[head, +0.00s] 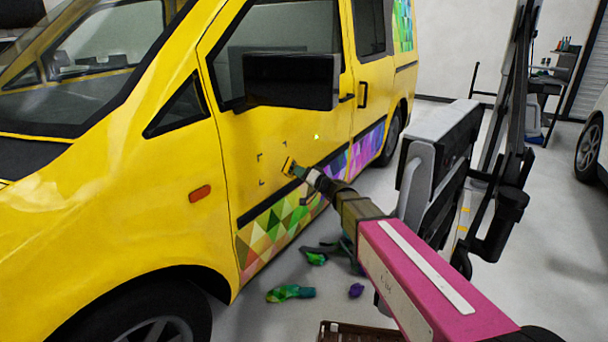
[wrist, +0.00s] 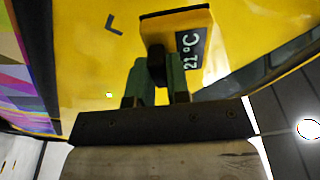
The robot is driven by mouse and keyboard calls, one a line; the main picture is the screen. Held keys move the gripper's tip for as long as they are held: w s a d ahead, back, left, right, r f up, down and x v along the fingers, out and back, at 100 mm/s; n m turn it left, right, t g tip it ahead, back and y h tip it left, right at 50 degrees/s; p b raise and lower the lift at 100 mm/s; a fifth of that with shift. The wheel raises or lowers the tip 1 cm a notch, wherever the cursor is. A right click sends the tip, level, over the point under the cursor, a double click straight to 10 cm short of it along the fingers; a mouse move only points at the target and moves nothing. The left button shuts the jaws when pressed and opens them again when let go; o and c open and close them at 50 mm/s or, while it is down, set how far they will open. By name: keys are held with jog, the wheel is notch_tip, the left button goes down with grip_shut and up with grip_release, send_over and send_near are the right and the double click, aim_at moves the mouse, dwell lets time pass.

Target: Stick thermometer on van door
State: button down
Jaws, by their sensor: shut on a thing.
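The thermometer is a small yellow piece with a dark strip reading 21 °C; it shows in the wrist view (wrist: 210,60) and, small, in the head view (head: 288,166). My gripper (head: 297,171) is shut on it; its green fingers also show in the wrist view (wrist: 157,82). The yellow van door (head: 245,135) is close behind the thermometer. Black corner marks (head: 262,182) outline a small area on the door, and the thermometer is at the right side of this area. One corner mark shows in the wrist view (wrist: 114,24). I cannot tell whether the thermometer touches the door.
A black side mirror (head: 291,80) juts out above the marked area. Colourful triangle-patterned vinyl (head: 275,225) runs along the lower door. Crumpled vinyl scraps (head: 290,293) and a brown crate (head: 350,332) are on the floor. A small bright spot (head: 316,136) is on the door.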

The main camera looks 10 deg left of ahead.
jog(key=shift+s+f+x, duration=0.15)
jog(key=shift+x, duration=1.3)
jog(key=shift+s+f+x, duration=0.1)
jog(key=shift+f+x, duration=0.05)
jog(key=shift+x, duration=1.3)
jog(key=shift+x, duration=1)
jog(key=c, duration=1)
grip_release()
jog(key=shift+s+a, duration=0.1)
jog(key=shift+s, duration=0.05)
jog(key=shift+f, duration=0.1)
jog(key=v, duration=1)
jog(key=shift+s+d, duration=0.2)
jog(key=shift+d, duration=0.15)
